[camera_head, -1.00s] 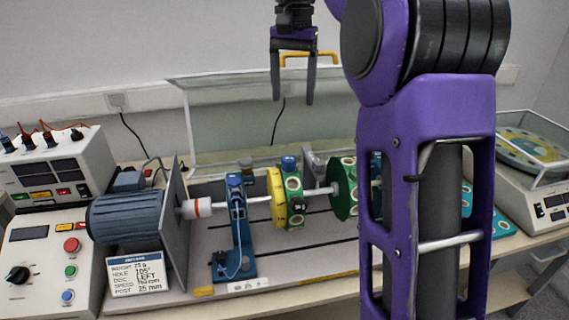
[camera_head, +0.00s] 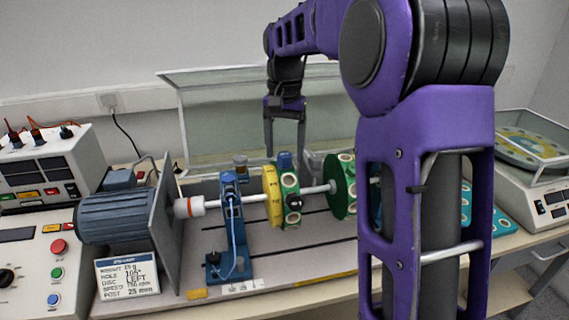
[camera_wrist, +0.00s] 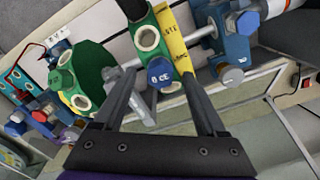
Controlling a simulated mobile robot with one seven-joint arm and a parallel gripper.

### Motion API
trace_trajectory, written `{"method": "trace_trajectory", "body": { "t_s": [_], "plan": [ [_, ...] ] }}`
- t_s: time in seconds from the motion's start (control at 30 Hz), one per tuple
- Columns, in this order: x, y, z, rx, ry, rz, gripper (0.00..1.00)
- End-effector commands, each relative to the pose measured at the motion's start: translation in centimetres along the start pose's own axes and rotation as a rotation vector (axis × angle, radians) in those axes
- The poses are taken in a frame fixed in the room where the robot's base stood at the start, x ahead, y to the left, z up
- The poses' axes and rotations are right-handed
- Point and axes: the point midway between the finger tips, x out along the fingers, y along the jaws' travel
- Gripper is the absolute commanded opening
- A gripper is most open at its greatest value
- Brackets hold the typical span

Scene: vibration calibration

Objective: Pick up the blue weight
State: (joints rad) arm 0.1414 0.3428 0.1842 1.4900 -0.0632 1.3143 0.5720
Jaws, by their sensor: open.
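The blue weight (camera_head: 284,160) sits at the top of the left disc (camera_head: 273,196), which is yellow and green with pale-ringed holes. In the wrist view the blue weight (camera_wrist: 160,72) shows its round, lettered end, between my finger ends. My gripper (camera_head: 285,150) is open, pointing down over the disc. In the wrist view its two fingers (camera_wrist: 158,80) stand either side of the weight, with gaps; I cannot tell whether the tips reach its depth.
A green disc (camera_head: 341,186) shares the shaft to the right. A blue bearing stand (camera_head: 232,225) and a motor (camera_head: 110,217) are to the left. A clear raised guard (camera_head: 215,115) stands behind. A scale (camera_head: 545,190) is at far right.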

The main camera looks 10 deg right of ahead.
Motion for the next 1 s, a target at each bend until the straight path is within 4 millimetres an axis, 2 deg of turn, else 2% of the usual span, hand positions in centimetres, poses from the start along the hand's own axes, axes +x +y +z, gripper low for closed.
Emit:
{"method": "trace_trajectory", "body": {
  "t_s": [0.27,0.37,0.7,1.0],
  "plan": [
    [0.49,0.02,0.01,0.000,0.000,0.000,0.74],
    [0.47,0.02,0.01,0.000,0.000,0.000,0.59],
    [0.45,0.02,0.00,0.000,0.000,0.000,0.00],
    [0.32,0.01,-0.01,0.000,0.001,-0.001,0.00]
  ]
}}
